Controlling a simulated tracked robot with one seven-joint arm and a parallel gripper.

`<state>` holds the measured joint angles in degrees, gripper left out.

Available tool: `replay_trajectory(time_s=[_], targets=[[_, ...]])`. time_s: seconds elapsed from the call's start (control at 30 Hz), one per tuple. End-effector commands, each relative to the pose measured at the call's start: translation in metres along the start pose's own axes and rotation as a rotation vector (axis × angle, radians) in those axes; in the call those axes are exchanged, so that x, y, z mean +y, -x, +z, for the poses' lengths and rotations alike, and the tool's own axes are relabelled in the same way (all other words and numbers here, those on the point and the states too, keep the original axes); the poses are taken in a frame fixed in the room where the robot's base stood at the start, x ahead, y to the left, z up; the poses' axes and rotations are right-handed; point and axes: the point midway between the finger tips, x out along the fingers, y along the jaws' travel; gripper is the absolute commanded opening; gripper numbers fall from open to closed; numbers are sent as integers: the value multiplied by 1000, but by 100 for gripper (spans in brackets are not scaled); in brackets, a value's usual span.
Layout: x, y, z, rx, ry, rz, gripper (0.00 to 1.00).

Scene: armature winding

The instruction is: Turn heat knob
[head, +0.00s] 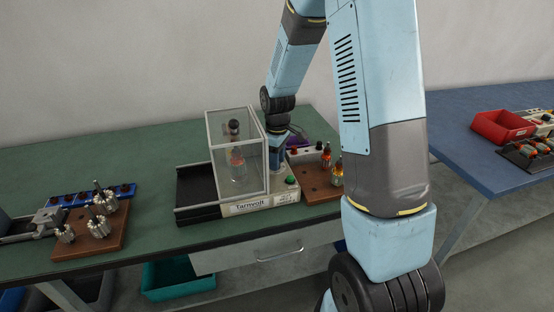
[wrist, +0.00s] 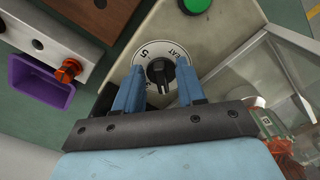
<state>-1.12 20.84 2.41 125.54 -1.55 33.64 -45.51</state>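The heat knob (wrist: 159,75) is a black knob with a pointer, on a white round dial (wrist: 145,52) marked with digits and lettering that reads "EAT". It sits on the beige top of the Tarnvolt machine (head: 252,207). My gripper (wrist: 159,78) is open, with one blue finger on each side of the knob; pale dial shows between the fingers and the knob, so contact is not clear. In the head view my gripper (head: 277,160) is at the machine's top beside its clear guard, and the knob is hidden there.
A green button (wrist: 195,4) lies near the dial. The clear guard (head: 225,150) stands close on the left in the head view. A wooden block (head: 318,192) with wound armatures stands to the right. A purple bin (wrist: 40,85) is nearby.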

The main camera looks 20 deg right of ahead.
Motion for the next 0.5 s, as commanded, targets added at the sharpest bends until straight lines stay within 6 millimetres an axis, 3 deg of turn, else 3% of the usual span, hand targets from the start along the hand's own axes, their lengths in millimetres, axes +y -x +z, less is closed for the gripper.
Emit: replay_trajectory(time_s=[0.17,0.5], targets=[[0,13,0,2,0,1,39],[1,77,-1,4,-1,4,39]])
